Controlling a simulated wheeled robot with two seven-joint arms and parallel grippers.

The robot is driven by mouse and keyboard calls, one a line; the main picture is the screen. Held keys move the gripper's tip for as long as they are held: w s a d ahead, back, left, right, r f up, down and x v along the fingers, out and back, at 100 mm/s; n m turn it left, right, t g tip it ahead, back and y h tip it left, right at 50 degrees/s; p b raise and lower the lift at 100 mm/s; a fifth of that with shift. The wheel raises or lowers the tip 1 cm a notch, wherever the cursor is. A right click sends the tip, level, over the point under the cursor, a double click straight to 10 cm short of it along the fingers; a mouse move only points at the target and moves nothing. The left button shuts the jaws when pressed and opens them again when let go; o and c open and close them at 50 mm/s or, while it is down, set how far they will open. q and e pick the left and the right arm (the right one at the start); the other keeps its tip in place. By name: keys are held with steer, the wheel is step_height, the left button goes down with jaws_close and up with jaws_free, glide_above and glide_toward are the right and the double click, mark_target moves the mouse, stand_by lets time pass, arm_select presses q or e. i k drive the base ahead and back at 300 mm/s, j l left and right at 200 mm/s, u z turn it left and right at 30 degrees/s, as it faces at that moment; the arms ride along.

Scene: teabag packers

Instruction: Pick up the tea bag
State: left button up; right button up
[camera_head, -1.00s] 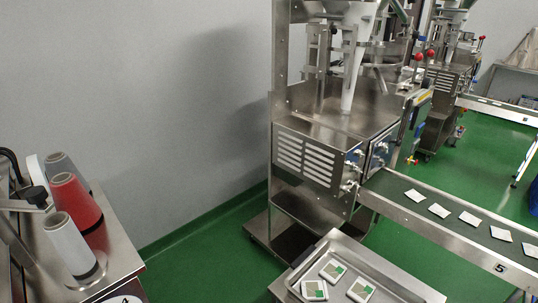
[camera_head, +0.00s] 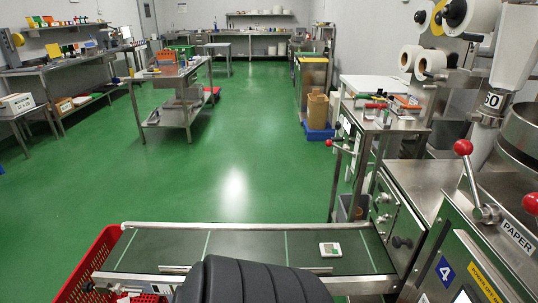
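A small white tea bag packet (camera_head: 330,249) with a greenish mark lies flat on the dark green conveyor belt (camera_head: 160,250), right of the belt's middle. Thin pale lines cross the belt. Neither of my grippers shows in the head view, so I cannot tell how they stand relative to the packet. Part of the belt's near edge is hidden at the bottom middle.
A red crate (camera_head: 98,262) stands at the belt's left end. The green floor (camera_head: 220,150) beyond the belt is open. A steel worktable (camera_head: 172,77) stands farther back.

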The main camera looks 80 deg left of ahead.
mark_target(328, 249)
steer(key=u, duration=2.15)
